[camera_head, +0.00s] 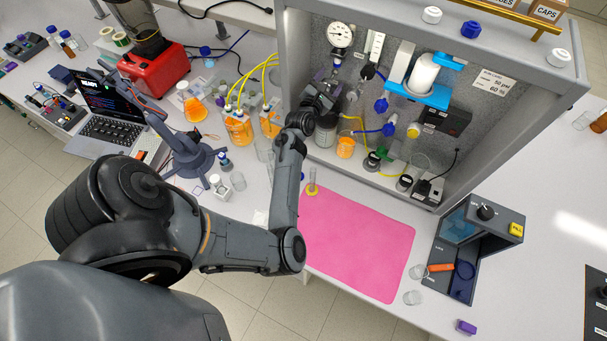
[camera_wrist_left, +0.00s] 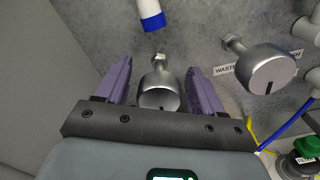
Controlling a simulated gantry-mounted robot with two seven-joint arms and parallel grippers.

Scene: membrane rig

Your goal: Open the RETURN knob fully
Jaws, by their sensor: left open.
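A silver round knob (camera_wrist_left: 160,88) on a short stem stands out from the grey back panel in the left wrist view. My left gripper (camera_wrist_left: 158,68) is open, with one purple finger on each side of this knob; gaps show between the fingers and the knob. The knob's own label is not visible, so I cannot read whether it says RETURN. In the head view my left gripper (camera_head: 328,80) is at the left part of the rig's panel, and it hides that knob. My right gripper is not in view.
A second silver knob (camera_wrist_left: 268,70) with a dark mark is just right, by a label starting WASTE (camera_wrist_left: 225,69). A blue-tipped white tube (camera_wrist_left: 151,16) is above the gripper. The rig's side wall (camera_wrist_left: 45,75) is close on the left. A pressure gauge (camera_head: 340,35) is above.

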